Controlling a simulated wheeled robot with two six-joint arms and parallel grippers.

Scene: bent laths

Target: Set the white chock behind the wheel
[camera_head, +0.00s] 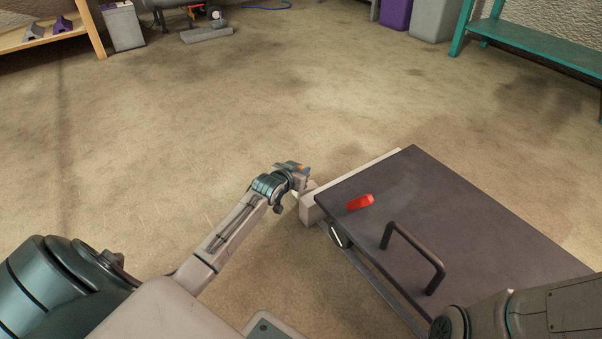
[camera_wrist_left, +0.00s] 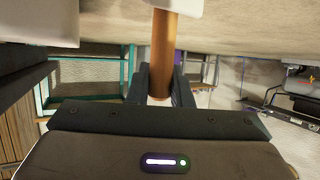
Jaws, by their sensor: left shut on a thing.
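My left gripper (camera_head: 301,176) is beside the far left corner of a dark-topped cart (camera_head: 450,200). In the left wrist view its fingers (camera_wrist_left: 160,88) are shut on a brown, rod-like handle (camera_wrist_left: 164,50). The handle meets a white piece (camera_wrist_left: 176,7) at the picture's top edge, which looks like the white chock. Most of this piece is cut off. In the head view a small white patch shows under the gripper; I cannot tell if it touches the floor. A pale, dark-rimmed oval (camera_head: 336,236) under the cart's left edge may be a wheel. My right gripper is out of view.
A red piece (camera_head: 360,202) and a black handle (camera_head: 412,252) are on the cart top. A pale beam (camera_head: 312,207) runs along its far edge. A teal bench (camera_head: 535,45), purple bin (camera_head: 396,14) and wooden shelf (camera_head: 40,38) stand far back. Floor left is clear.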

